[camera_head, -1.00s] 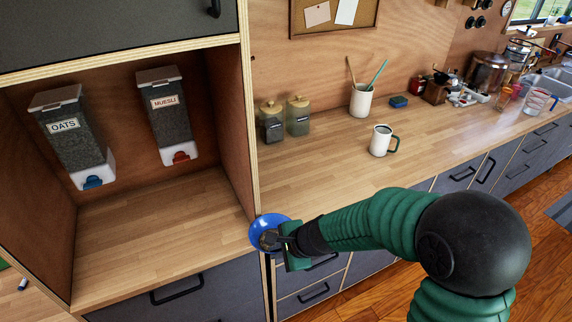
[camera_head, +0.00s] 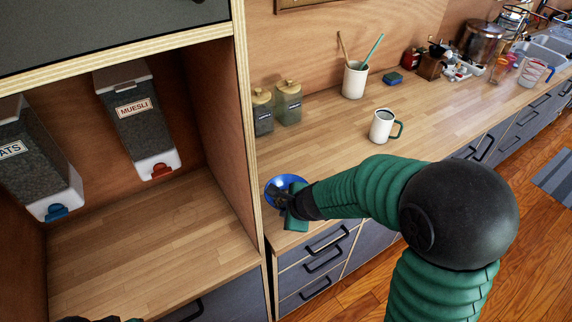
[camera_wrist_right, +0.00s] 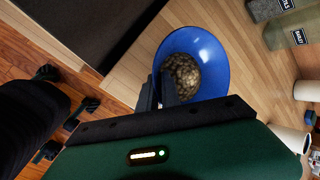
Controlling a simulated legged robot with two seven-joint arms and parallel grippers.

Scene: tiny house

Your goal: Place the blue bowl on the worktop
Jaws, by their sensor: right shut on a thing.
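The blue bowl (camera_head: 284,182) is at the near left end of the worktop (camera_head: 335,140), beside the tall cabinet panel. My right gripper (camera_head: 284,198) is shut on the bowl's near rim. In the right wrist view the bowl (camera_wrist_right: 214,62) holds brown, grainy contents, and the gripper's dark fingers (camera_wrist_right: 158,92) are at its rim. The bowl appears over the worktop surface; I cannot tell whether its base touches the wood. Only a dark green and black sliver of my left arm shows at the bottom left of the head view, with no fingers visible.
The cabinet's side panel (camera_head: 246,130) stands close left of the bowl. Two lidded jars (camera_head: 288,103), a white mug (camera_head: 383,126) and a utensil holder (camera_head: 355,80) stand farther back. Bare wood lies between the bowl and mug. Drawers with handles (camera_head: 331,240) are below the edge.

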